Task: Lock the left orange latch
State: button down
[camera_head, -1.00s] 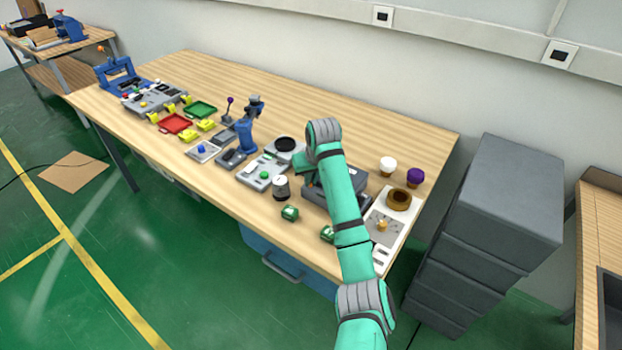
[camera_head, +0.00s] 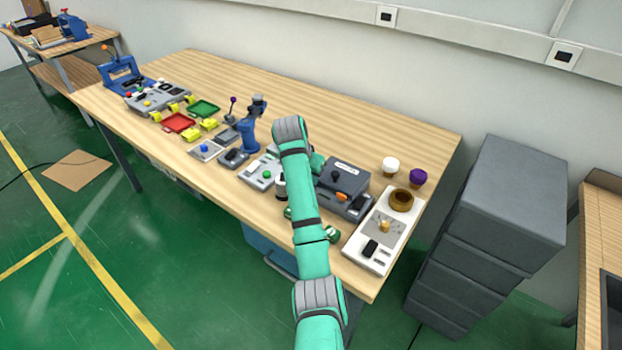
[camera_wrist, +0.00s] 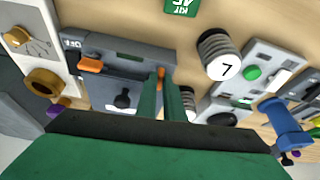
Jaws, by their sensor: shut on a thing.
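The grey case (camera_head: 346,180) stands near the right end of the bench, partly behind my arm. It also shows in the wrist view (camera_wrist: 125,58). One orange latch (camera_head: 342,197) is on its front; in the wrist view it lies sideways (camera_wrist: 90,65). The left orange latch (camera_wrist: 160,74) stands lengthwise at the fingertips in the wrist view; my arm hides it in the head view. My gripper (camera_wrist: 160,88) is shut on this latch, its teal fingers hiding part of it. A black knob (camera_wrist: 122,101) is on the case.
A white panel (camera_head: 376,258) with a brown ring (camera_head: 401,200) lies right of the case. A jar marked 7 (camera_wrist: 219,55) and a green block (camera_wrist: 182,6) stand close by. White (camera_head: 390,163) and purple (camera_head: 418,177) knobs are behind. The bench's back is clear.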

jog(key=shift+w+a+r+m, duration=0.1)
jog(key=shift+m, duration=0.4)
jog(key=shift+h, duration=0.3)
jog(key=c, duration=2.2)
grip_release()
jog(key=shift+o, duration=0.2)
jog(key=v, duration=1)
jog(key=shift+r, duration=0.35)
